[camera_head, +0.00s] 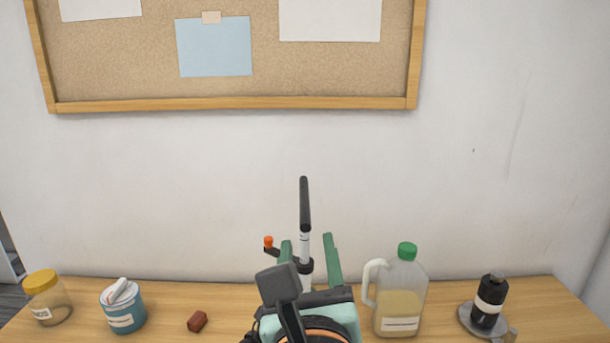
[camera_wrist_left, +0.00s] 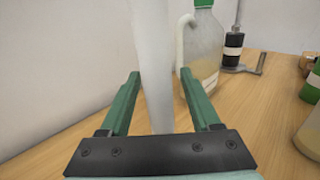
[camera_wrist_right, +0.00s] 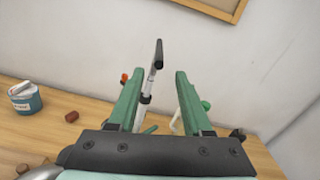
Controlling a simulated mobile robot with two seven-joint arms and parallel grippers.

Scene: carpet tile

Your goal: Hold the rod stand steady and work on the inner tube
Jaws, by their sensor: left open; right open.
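An upright stand has a white tube (camera_head: 304,246), a dark grey top section (camera_head: 304,203) and a dark collar with an orange knob (camera_head: 268,242). Its foot is hidden in the head view. My right gripper (camera_head: 308,239) is open, with the stand showing between its fingers in the head view; in the right wrist view (camera_wrist_right: 159,72) the stand is also framed between them. My left gripper (camera_wrist_left: 160,73) is open around the view of a pale upright tube (camera_wrist_left: 155,60); I cannot tell whether it touches. I cannot tell the inner tube from the outer one.
A jug with a green cap (camera_head: 400,295) stands right of the stand. A black bottle-like object (camera_head: 489,300) sits on a grey base further right. A red-brown block (camera_head: 197,321), a blue tub (camera_head: 124,310) and a yellow-lidded jar (camera_head: 47,300) stand left. A wall is behind.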

